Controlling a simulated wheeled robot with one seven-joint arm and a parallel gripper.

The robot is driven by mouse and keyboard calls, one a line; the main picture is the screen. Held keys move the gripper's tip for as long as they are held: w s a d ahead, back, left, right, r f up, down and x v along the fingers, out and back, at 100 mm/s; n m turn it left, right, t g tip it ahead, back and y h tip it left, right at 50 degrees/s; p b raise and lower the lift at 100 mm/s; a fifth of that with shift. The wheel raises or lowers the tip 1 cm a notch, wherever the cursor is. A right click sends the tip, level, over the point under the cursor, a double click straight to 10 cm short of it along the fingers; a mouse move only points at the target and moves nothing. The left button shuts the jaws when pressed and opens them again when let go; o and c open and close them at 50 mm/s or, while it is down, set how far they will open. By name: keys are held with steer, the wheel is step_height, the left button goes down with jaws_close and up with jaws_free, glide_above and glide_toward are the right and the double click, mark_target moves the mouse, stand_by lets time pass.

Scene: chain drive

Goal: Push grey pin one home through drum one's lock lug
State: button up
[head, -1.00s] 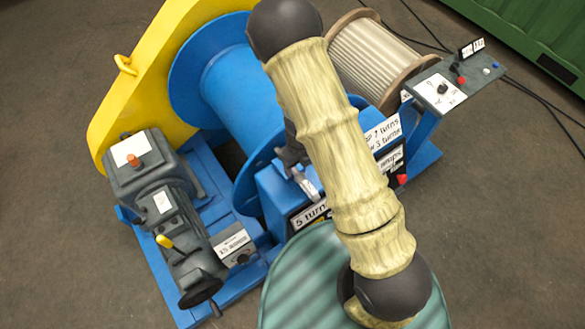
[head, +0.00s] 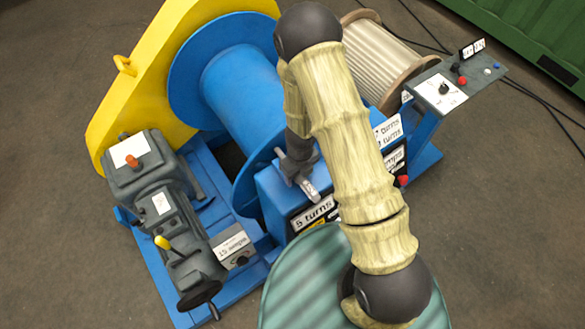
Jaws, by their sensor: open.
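The large blue drum (head: 243,95) with its blue flanges stands in the middle of the winch in the head view. I take it for drum one. A small grey metal piece (head: 308,188) sticks out over the blue housing (head: 272,192) beside the drum's near flange. I cannot tell whether it is grey pin one or part of the lock lug. My gripper (head: 292,164) is dark, partly behind my forearm, close above that grey piece. Its fingertips are hard to make out; it is open. Whether it touches the piece cannot be told.
A yellow guard (head: 150,70) rises at the back left. A grey motor with handwheel (head: 165,210) stands at the left. A cream rope drum (head: 378,62) and a control panel (head: 440,92) are at the right. Labels and a red knob (head: 402,181) sit on the blue front.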

jaws_close()
stand_by(0.3)
steer(key=shift+r, duration=0.15)
step_height(320, 180, up, 10)
steer(key=p, duration=0.2)
steer(key=shift+p, duration=0.4)
stand_by(0.4)
